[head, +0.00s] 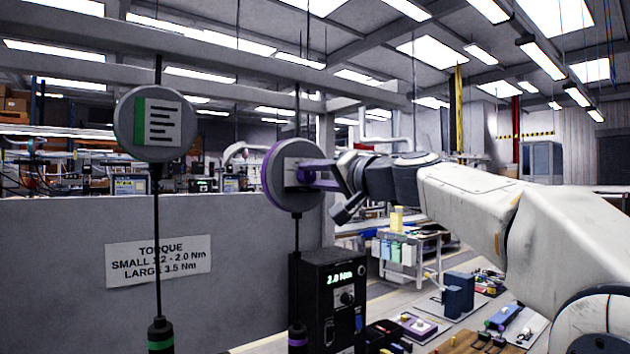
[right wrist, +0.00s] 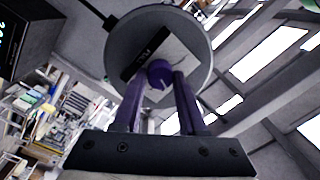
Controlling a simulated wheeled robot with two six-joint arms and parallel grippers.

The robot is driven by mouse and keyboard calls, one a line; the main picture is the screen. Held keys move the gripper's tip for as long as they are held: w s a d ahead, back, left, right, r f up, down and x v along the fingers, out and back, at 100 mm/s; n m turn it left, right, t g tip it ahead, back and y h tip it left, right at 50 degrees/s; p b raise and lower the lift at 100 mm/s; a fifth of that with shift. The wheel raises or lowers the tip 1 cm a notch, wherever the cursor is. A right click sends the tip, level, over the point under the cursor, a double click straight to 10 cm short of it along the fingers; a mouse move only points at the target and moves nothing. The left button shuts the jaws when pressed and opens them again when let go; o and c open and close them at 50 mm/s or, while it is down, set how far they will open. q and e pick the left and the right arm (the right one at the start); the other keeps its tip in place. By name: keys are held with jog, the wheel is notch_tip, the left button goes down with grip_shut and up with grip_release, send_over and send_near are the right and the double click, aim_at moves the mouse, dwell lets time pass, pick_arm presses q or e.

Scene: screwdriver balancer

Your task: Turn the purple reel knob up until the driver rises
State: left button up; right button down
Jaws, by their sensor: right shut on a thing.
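The purple-rimmed reel (head: 282,200) hangs at the middle of the head view, on a cord from overhead. Its round grey face also shows in the right wrist view (right wrist: 195,45). The purple knob (right wrist: 159,73) stands at the middle of that face. My right gripper (head: 312,175) reaches in from the right, its two purple-looking fingers on either side of the knob and shut on it. In the head view the gripper hides the knob. The purple-banded driver (head: 297,338) hangs upright below the reel, its lower part cut off by the picture edge. My left gripper is not in view.
A green-marked reel (head: 156,123) hangs to the left, with a green-banded driver (head: 160,335) below. A torque sign (head: 158,260) is on the grey wall. A black controller reading 2.0 Nm (head: 335,300) stands beside the purple driver. Benches and carts fill the background.

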jog(key=shift+m, duration=0.4)
jog(key=shift+c, duration=2.3)
grip_release()
jog(key=b+v, duration=0.4)
jog(key=v, duration=0.6)
jog(key=shift+s+b, duration=0.2)
jog(key=shift+b, duration=0.2)
jog(key=shift+d, duration=0.15)
